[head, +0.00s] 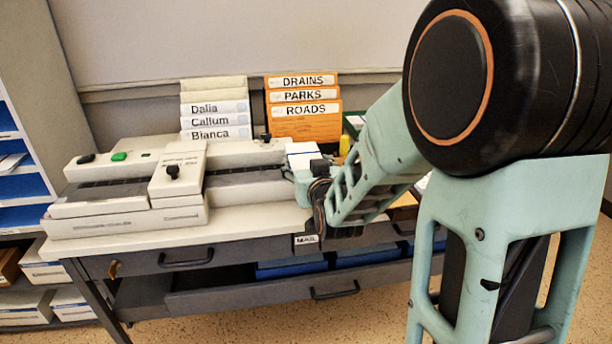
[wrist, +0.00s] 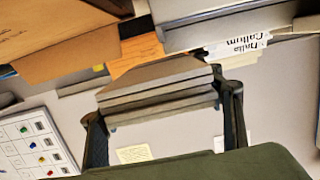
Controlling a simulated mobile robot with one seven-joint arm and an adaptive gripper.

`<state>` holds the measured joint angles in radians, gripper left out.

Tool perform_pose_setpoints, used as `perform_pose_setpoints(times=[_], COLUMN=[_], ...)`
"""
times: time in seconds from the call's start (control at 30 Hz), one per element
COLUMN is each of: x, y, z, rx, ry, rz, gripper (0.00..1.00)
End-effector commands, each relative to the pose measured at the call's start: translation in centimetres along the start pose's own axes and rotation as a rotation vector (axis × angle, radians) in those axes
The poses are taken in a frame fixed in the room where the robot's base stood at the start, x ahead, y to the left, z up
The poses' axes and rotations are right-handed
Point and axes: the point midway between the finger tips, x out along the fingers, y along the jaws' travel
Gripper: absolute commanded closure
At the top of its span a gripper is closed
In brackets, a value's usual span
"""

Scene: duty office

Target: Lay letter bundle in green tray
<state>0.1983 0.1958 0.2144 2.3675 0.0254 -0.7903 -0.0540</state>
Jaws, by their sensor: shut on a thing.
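My gripper (head: 308,178) is above the right part of the desk top, partly hidden by its own arm. In the wrist view its two fingers (wrist: 166,104) are closed on the sides of a layered, grey-looking stack, which I take as the letter bundle (wrist: 160,88). In the head view the bundle (head: 303,150) shows as a pale block with a blue edge, just beyond the gripper. I cannot tell whether it touches the surface below.
A long cream machine (head: 110,222) with a sliding block (head: 178,170) fills the desk's left. Behind stand white name folders (head: 215,120) and orange folders (head: 303,125). A lower drawer (head: 262,298) stands open, with blue bins (head: 290,268) behind its front.

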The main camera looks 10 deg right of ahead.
Motion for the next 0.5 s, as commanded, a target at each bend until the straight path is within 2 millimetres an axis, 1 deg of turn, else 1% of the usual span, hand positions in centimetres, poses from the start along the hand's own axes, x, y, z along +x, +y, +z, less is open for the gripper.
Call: perform_pose_setpoints(times=[0.03,0.1,0.37,0.5], x=[0.24,0.37,0.33,0.41], y=[0.11,0.11,0.13,0.13], z=[1.44,2.13,2.00,2.38], rx=[0.001,0.001,0.000,0.000], ry=[-0.002,-0.002,0.000,0.000], rz=[0.002,0.002,0.002,0.002], gripper=[0.65,0.65,0.65,0.65])
